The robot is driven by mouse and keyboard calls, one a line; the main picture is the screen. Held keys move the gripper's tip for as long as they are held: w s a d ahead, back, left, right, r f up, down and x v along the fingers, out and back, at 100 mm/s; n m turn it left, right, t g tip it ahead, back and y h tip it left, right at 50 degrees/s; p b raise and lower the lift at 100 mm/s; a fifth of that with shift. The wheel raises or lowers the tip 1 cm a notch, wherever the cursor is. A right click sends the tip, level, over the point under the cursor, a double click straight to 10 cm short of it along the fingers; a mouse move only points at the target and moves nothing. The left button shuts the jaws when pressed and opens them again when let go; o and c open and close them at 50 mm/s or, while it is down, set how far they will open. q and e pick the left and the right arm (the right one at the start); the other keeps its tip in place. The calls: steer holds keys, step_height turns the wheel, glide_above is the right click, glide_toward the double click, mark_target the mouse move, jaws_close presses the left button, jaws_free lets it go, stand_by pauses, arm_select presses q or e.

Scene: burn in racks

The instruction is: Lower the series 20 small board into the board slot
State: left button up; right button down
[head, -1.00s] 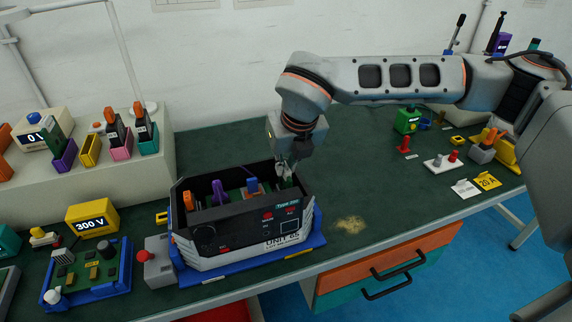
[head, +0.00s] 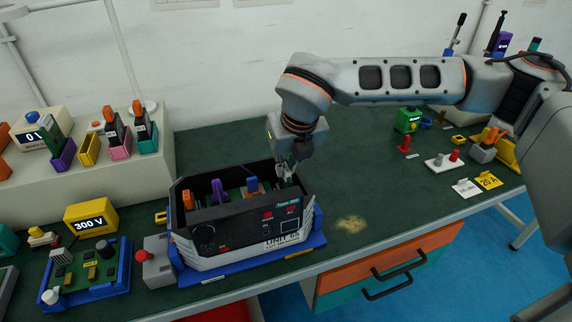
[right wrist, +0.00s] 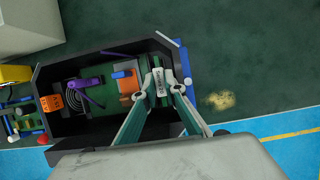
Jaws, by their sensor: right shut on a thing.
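The unit (head: 243,238) is an open black and grey box labelled UNIT 65, on a blue base on the green bench. My right gripper (head: 286,172) points down at the right end of its opening. In the right wrist view, its two fingers (right wrist: 163,90) are shut on the small board (right wrist: 160,80), whose label-bearing top edge shows between the fingertips. The board's lower part and the board slot are hidden by the box wall and the fingers. I cannot tell whether the board touches the slot. My left gripper is not in view.
Inside the unit are an orange part (head: 188,200), a purple part (head: 218,189) and a blue part (head: 252,185). A grey box with a red button (head: 144,255) stands close at left.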

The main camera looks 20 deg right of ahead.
steer(key=shift+f, duration=0.2)
stand_by(0.5)
stand_by(0.3)
steer(key=c, duration=2)
jaws_free()
steer(key=shift+r, duration=0.1)
